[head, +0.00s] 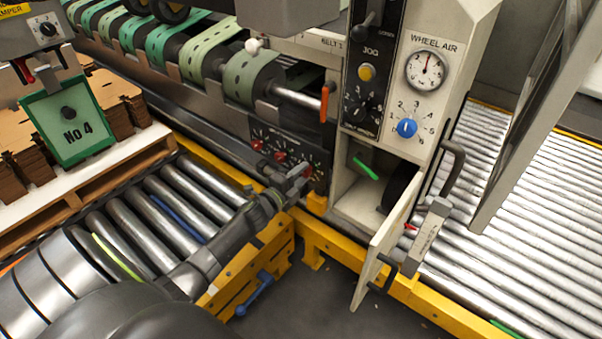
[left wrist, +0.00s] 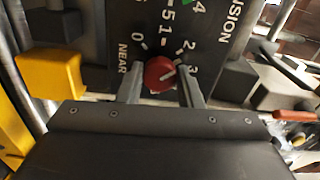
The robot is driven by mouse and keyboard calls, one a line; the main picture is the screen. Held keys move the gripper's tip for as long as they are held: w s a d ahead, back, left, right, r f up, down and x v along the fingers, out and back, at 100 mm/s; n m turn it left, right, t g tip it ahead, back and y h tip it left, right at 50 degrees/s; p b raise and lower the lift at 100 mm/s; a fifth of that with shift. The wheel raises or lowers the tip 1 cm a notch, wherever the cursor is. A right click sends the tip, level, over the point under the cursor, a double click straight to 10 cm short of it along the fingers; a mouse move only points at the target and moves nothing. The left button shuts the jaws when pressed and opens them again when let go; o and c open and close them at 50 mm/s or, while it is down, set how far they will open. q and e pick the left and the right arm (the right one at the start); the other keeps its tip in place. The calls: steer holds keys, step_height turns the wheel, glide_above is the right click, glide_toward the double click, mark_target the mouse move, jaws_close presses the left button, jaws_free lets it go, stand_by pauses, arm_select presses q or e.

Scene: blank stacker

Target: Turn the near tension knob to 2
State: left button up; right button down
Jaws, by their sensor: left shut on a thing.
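The near tension knob (left wrist: 160,74) is small, round and red, and sits on a dark panel beside the word NEAR in the left wrist view. Its pale pointer mark leans to the right, toward the 3 side of the printed numbers; the exact reading is hard to tell. My left gripper (left wrist: 161,92) has one finger on each side of the knob and is shut on it. In the head view my left gripper (head: 301,178) reaches the lower right part of the tension panel (head: 285,148), and its fingers hide the knob there. My right gripper is not in view.
Other red knobs (head: 256,145) sit on the same panel. An open cabinet door (head: 385,240) stands to the right, below the blue wheel air knob (head: 406,128). An orange-red handle (head: 324,103) hangs above the panel. A yellow rail (head: 330,240) runs below.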

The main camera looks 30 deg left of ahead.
arm_select(q)
steer(key=shift+f+n, duration=0.1)
steer(key=shift+n, duration=0.2)
stand_by(0.4)
steer(key=o, duration=1)
steer(key=shift+c, duration=0.2)
steer(key=shift+s, duration=0.1)
